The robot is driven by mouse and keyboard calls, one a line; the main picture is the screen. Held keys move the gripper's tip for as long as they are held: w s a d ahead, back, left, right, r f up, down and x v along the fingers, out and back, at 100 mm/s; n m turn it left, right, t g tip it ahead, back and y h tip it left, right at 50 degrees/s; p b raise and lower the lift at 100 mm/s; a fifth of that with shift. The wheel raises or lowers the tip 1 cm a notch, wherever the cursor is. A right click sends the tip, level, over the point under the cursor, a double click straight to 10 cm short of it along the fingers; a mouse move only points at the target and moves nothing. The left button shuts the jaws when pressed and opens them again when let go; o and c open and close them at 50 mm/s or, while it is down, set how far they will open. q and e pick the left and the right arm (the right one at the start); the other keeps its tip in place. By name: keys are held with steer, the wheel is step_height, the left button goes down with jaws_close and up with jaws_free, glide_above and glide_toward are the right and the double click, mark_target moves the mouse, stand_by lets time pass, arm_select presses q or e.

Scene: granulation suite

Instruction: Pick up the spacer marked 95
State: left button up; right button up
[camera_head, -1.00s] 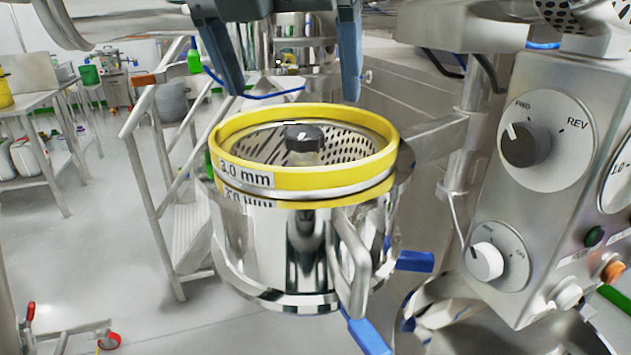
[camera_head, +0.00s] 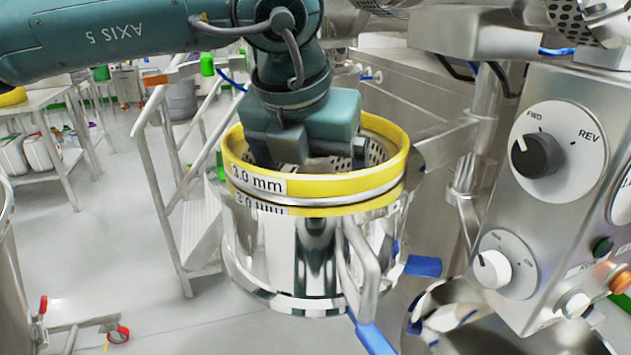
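I can read no 95 mark and cannot pick out the spacer. My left arm comes in from the upper left, and its gripper (camera_head: 322,152) points down into a yellow-rimmed screen ring (camera_head: 409,165) labelled 3.0 mm. The ring sits on a shiny steel housing (camera_head: 285,262). Two dark finger parts show apart inside the ring, but the tips are hidden below the rim. The middle of the perforated screen is mostly covered by the gripper, so what is between the fingers is unclear. My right gripper is not in view.
A steel control panel (camera_head: 575,75) with a FWD/REV knob (camera_head: 537,155) stands close on the right. Steps with rails (camera_head: 172,185) and a bench with containers (camera_head: 45,102) stand at left.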

arm_select(q)
steer(key=shift+f, duration=0.2)
steer(key=shift+c, duration=0.5)
steer(key=c, duration=1)
